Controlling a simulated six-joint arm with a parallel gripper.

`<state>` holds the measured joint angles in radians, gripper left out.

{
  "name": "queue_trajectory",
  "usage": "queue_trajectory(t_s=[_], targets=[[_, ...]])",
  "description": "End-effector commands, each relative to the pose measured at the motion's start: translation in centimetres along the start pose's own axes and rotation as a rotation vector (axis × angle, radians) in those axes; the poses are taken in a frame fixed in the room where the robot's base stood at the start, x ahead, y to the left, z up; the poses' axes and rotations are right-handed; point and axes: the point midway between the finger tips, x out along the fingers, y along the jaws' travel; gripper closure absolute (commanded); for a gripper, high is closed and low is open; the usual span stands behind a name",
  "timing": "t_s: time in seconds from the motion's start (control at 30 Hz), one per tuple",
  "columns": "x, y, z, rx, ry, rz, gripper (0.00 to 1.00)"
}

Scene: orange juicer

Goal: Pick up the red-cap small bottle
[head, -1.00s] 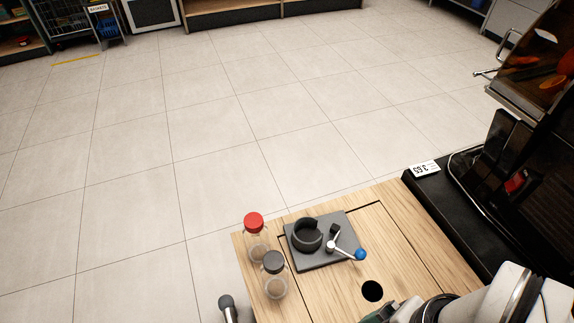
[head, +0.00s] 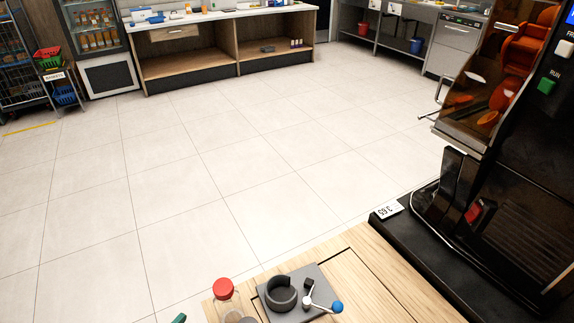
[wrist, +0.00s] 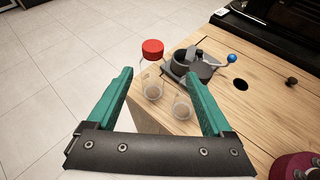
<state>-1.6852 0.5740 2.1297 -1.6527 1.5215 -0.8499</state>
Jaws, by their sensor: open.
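The red-cap small bottle (head: 223,289) stands upright at the left corner of the wooden counter, clear-bodied, its lower part cut off by the head view's bottom edge. In the wrist view the red-cap bottle (wrist: 152,90) shows whole, between the lines of my two green fingers and beyond them. My gripper (wrist: 159,74) is open with nothing held. One green fingertip (head: 179,318) shows at the bottom of the head view, left of the bottle. A second clear bottle (wrist: 182,108) stands close beside it, near my right finger, its cap hidden there.
A dark holder plate (head: 291,293) with a ring and a blue-knobbed lever sits right of the bottles. The counter has a round hole (wrist: 240,85). The black juicer (head: 500,200) stands at the right. Open tiled floor lies beyond the counter.

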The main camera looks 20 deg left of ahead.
Motion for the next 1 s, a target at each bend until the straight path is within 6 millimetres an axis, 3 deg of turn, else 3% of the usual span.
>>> queue_trajectory(t_s=[0.07, 0.43, 0.67, 0.9, 1.0], targets=[[0.2, 0.6, -0.1, -0.062, -0.024, 0.04, 0.15], [8.3, 0.9, 0.0, -0.063, -0.023, 0.038, 0.15], [10.7, 1.0, 0.0, -0.061, -0.022, 0.04, 0.15], [15.1, 1.4, -0.2, -0.06, -0.022, 0.038, 0.15], [15.5, 1.5, -0.2, -0.061, -0.022, 0.041, 0.15]])
